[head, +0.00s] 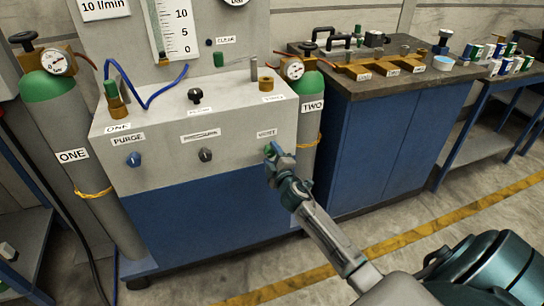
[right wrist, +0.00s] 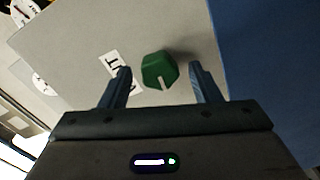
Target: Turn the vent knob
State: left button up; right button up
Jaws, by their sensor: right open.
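The vent knob is green with a white pointer line. It shows in the right wrist view (right wrist: 158,71) on the grey panel, beside a label (right wrist: 117,68) that is partly hidden by a finger. In the head view the panel's right-hand label (head: 266,133) sits just above the knob, and my right gripper (head: 272,151) covers most of the knob there. My right gripper (right wrist: 160,84) is open, with one finger on each side of the knob and a visible gap to each. My left gripper is not in view.
The grey panel (head: 230,148) also carries a blue purge knob (head: 133,159) and a black middle knob (head: 205,155). Gas cylinders marked ONE (head: 72,125) and TWO (head: 308,125) flank it. A blue cabinet (head: 385,140) stands to the right. The floor in front is clear.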

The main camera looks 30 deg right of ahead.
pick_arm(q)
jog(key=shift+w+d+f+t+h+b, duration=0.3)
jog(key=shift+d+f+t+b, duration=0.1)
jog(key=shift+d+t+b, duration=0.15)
pick_arm(e)
jog(key=v, duration=1)
jog(key=shift+s, duration=0.35)
jog(key=shift+a, duration=0.15)
